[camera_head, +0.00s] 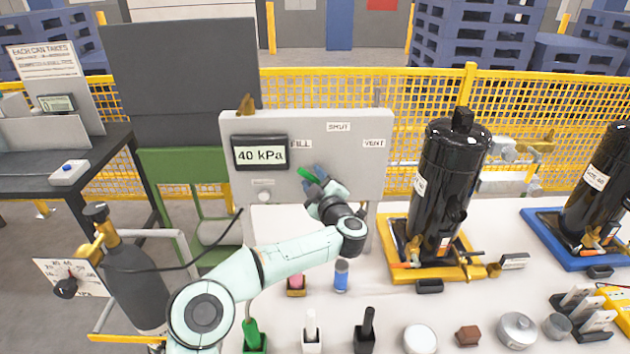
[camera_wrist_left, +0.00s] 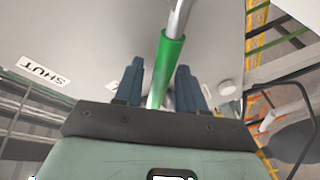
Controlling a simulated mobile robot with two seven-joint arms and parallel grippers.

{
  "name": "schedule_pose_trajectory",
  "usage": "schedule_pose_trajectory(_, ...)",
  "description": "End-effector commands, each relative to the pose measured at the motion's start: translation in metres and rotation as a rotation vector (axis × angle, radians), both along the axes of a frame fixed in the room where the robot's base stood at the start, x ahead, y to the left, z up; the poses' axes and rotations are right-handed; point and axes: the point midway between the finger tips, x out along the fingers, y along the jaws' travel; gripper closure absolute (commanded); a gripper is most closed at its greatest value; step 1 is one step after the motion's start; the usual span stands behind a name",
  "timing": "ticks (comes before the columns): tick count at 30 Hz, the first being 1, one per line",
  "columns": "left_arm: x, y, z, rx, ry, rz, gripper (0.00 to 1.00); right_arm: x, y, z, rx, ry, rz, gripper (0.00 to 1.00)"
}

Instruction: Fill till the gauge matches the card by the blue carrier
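The grey panel (camera_head: 350,190) carries a display (camera_head: 260,154) reading 40 kPa and labels FILL, SHUT and VENT. Its green lever handle (camera_head: 307,175) points up and left, near the FILL label. My left gripper (camera_head: 318,176) is at the handle. In the left wrist view the open fingers (camera_wrist_left: 159,75) stand on either side of the green handle (camera_wrist_left: 168,65), with gaps showing. My right gripper is out of view.
Black compressors stand on the yellow and blue carriers. Several small items, including a blue can (camera_head: 341,276) and a white round lid (camera_head: 420,339), line the front of the white table.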

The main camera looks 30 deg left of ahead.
Motion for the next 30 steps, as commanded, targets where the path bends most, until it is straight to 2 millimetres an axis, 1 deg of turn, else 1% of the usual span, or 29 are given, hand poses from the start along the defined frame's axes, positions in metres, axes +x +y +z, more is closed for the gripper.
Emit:
schedule_pose_trajectory(1, 0.000, 0.000, 0.000, 0.000, 0.000, 0.000, 0.79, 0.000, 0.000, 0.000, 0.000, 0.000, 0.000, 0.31)
schedule_pose_trajectory(3, 0.000, 0.000, 0.000, 0.000, 0.000, 0.000, 1.00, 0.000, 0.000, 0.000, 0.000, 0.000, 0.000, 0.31)
schedule_pose_trajectory(11, 0.000, -0.001, 0.001, 0.007, 0.003, -0.001, 1.00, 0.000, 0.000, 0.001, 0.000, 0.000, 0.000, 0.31)
schedule_pose_trajectory(17, 0.002, -0.004, 0.006, 0.057, 0.034, -0.002, 1.00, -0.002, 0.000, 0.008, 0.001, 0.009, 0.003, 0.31)
schedule_pose_trajectory(22, 0.005, -0.010, 0.014, 0.149, 0.089, -0.003, 1.00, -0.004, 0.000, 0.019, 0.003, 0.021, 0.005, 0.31)
schedule_pose_trajectory(30, 0.013, -0.023, 0.024, 0.353, 0.214, -0.004, 1.00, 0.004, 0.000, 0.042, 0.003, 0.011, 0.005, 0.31)
